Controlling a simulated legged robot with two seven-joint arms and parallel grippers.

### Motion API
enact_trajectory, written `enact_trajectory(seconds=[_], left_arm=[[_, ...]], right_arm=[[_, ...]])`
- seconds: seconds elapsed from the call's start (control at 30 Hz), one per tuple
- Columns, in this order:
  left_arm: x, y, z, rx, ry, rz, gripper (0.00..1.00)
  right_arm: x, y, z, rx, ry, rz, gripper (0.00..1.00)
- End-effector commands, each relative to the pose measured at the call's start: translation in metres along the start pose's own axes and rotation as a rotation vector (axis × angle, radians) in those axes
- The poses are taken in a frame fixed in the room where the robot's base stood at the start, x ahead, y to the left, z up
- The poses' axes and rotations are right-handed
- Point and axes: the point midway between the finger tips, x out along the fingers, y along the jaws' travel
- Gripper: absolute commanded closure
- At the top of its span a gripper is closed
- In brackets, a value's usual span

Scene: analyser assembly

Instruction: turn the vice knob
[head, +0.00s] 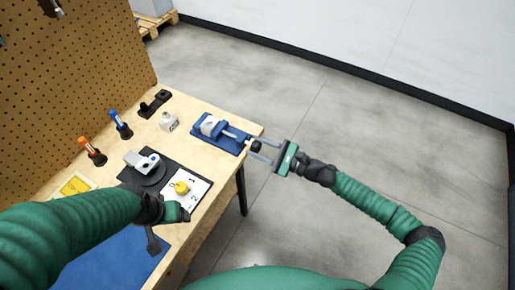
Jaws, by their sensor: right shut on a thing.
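The blue vice (216,137) lies near the far right edge of the wooden table, with a pale block-like jaw (209,126) on it. Its dark knob (255,145) sticks out past the table's right edge. My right gripper (262,150) reaches in from the right with its two fingers on either side of the knob, shut on it. My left gripper (186,211) is low over the near part of the table, beside the white card. Its fingers are mostly hidden by my arm, so I cannot tell whether it is open.
A grey device (147,167) on a dark base and a yellow knob (181,188) on a white numbered card stand mid-table. An orange tool (91,150), a blue tool (120,124), a black holder (155,103) and a small white box (168,121) stand farther back. A pegboard (75,80) rises at left.

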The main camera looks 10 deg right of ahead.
Motion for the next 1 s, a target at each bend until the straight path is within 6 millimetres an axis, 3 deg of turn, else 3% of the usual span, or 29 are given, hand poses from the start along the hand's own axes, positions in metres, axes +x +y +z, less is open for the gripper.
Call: enact_trajectory(seconds=[0.4,0.97,1.0], left_arm=[[0.0125,0.0000,0.0029,0.000,0.000,0.000,0.24],[0.0134,0.0000,0.0032,0.000,0.000,0.000,0.24],[0.0134,0.0000,0.0032,0.000,0.000,0.000,0.24]], right_arm=[[0.0004,0.0000,0.0006,-0.218,0.006,0.000,1.00],[0.0007,0.0004,0.0012,-0.251,0.007,0.002,1.00],[0.0007,0.0004,0.0012,-0.251,0.007,0.002,0.57]])
